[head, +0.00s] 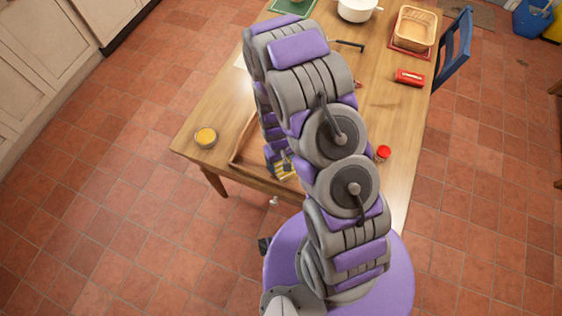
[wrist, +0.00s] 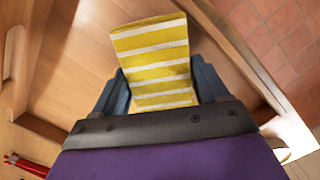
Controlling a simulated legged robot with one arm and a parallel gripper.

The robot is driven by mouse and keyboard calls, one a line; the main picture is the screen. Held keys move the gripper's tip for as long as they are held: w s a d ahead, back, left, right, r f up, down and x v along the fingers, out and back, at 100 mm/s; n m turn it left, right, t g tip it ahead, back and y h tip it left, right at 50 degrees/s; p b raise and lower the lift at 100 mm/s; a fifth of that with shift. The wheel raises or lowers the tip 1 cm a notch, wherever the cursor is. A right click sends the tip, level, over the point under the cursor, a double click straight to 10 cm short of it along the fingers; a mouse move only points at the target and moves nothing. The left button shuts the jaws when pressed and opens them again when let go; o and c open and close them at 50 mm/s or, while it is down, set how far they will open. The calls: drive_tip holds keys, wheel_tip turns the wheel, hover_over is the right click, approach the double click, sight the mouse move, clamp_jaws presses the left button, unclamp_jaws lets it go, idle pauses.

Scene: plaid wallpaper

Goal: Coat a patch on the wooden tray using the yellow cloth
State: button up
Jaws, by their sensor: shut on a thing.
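The yellow cloth (wrist: 150,45) with white stripes is held between the fingers of my gripper (wrist: 152,88) in the wrist view. In the head view a small part of the cloth (head: 284,166) shows beside my arm. The wooden tray (wrist: 75,85) lies beneath the cloth; its raised rim runs along the right side in the wrist view. In the head view the left edge of the tray (head: 241,139) shows, and my arm hides most of it. I cannot tell whether the cloth touches the tray. No coated patch can be made out.
A red-lidded jar (head: 383,152) stands right of my arm. A red box (head: 409,77), a wicker basket (head: 413,28) and a white pot (head: 357,9) stand farther back. A blue chair (head: 455,45) is at the right edge.

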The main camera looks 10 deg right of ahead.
drive_tip(key=shift+r+p, duration=0.65)
drive_tip(key=shift+r, duration=1.7)
drive_tip(key=shift+r, duration=0.15)
drive_tip(key=shift+r+p, duration=0.55)
drive_tip(key=shift+r, duration=0.9)
drive_tip(key=shift+f, duration=0.1)
